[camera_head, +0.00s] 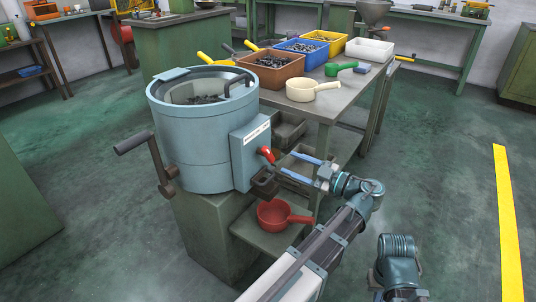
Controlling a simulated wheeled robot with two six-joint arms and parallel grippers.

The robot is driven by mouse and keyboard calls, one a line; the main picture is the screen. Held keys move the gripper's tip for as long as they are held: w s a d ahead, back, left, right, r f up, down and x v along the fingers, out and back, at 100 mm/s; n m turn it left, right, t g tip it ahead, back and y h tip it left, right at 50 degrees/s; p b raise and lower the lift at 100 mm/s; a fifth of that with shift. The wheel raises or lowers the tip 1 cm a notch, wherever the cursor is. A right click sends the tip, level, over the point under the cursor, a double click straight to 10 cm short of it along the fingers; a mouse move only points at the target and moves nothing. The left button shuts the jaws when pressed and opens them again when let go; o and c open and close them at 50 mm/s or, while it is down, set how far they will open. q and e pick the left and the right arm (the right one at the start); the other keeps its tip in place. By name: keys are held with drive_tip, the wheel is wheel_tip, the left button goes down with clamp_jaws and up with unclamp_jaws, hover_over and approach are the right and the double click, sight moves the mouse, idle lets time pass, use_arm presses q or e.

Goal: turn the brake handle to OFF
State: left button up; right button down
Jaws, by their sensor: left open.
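A light blue drum machine (190,135) stands on a green base at the middle left. A red-tipped handle (266,155) sticks out from the box (250,150) on its right side, below a white label too small to read. A dark crank lever (150,160) with a cylindrical grip is on the drum's left side. I cannot tell from the picture which one is the brake handle. My left gripper (287,164) is open, its two blue fingers pointing left toward the red handle, apparently a little short of it. My right arm shows at the bottom right; its gripper is not visible.
A red pan (280,215) sits on a low shelf below the box. The table (335,105) behind holds brown (273,72), blue (300,54) and yellow bins, a white tray (369,50), and a cream pan (308,90). The floor at right is clear.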

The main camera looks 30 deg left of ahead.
sight(270, 155)
use_arm(q)
drive_tip(key=a, duration=0.9)
drive_tip(key=shift+w+a, duration=0.15)
drive_tip(key=shift+w, duration=0.2)
clamp_jaws()
